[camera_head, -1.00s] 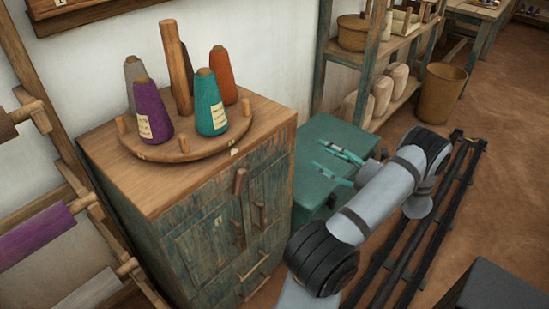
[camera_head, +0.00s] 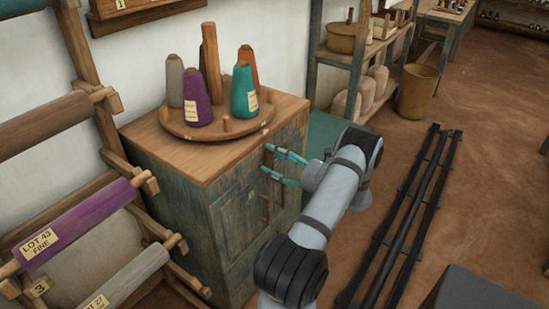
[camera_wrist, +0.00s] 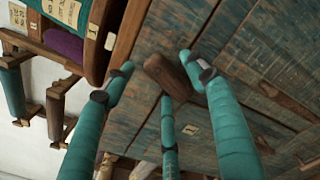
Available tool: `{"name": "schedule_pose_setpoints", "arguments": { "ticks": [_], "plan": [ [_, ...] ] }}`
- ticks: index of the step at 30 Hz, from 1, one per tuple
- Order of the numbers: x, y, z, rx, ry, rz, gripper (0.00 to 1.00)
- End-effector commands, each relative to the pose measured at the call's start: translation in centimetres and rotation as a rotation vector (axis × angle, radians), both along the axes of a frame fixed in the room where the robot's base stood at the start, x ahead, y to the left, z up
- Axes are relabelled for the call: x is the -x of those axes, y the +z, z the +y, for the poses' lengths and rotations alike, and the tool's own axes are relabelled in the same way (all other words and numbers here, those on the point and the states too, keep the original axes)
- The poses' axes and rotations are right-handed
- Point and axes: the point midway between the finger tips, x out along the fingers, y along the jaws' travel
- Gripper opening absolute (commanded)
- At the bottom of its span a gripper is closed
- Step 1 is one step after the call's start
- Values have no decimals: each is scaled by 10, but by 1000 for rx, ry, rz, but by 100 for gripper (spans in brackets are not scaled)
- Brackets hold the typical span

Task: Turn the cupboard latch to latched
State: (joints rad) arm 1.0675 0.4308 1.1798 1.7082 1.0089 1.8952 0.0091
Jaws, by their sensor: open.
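The cupboard (camera_head: 228,210) has weathered blue-green doors and a plain wood top. Its brown wooden latch (camera_head: 268,158) is at the upper front, where the doors meet, partly hidden by my gripper. In the wrist view the latch (camera_wrist: 166,77) is a short rounded bar, lying at a slant across the picture. My gripper (camera_head: 264,157) is open, with its teal fingers pointing at the door front. In the wrist view the fingertips (camera_wrist: 157,66) lie on either side of the latch, with a further teal finger below it. I cannot tell whether any finger touches it.
A round wooden rack (camera_head: 215,125) with several yarn cones stands on the cupboard. Rollers of cloth (camera_head: 75,222) hang at the left. A green chest (camera_head: 325,130) and shelf (camera_head: 320,75) stand beyond. Wooden door handles (camera_wrist: 190,129) lie near my fingers.

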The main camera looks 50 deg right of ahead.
Motion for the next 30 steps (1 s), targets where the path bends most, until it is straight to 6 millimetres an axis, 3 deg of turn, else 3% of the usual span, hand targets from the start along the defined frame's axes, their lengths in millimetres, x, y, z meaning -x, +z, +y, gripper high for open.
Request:
{"name": "schedule_pose_setpoints", "arguments": {
  "ticks": [9, 30],
  "plan": [
    [-3, 0, 0, 0, 0, 0, 56],
    [-2, 0, 0, 0, 0, 0, 15]
  ]
}}
